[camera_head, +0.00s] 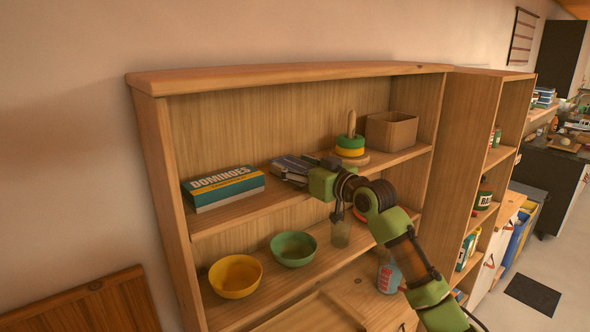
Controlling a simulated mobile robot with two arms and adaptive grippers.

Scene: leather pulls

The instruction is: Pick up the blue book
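A small stack of flat books (288,168) with dark blue and grey covers lies on the upper shelf, right of the dominoes box. It is partly hidden by my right gripper, and I cannot tell how many books it has. My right gripper (310,172), green and black, reaches in from the lower right and is at the right end of the stack. Its fingers are too small and dark to tell whether they are open or touch a book. My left gripper is not in view.
On the upper shelf (232,212) are a dominoes box (224,187), a ring stacker (350,147) and a wooden box (391,131). The cabinet's left side panel and top board bound the shelf.

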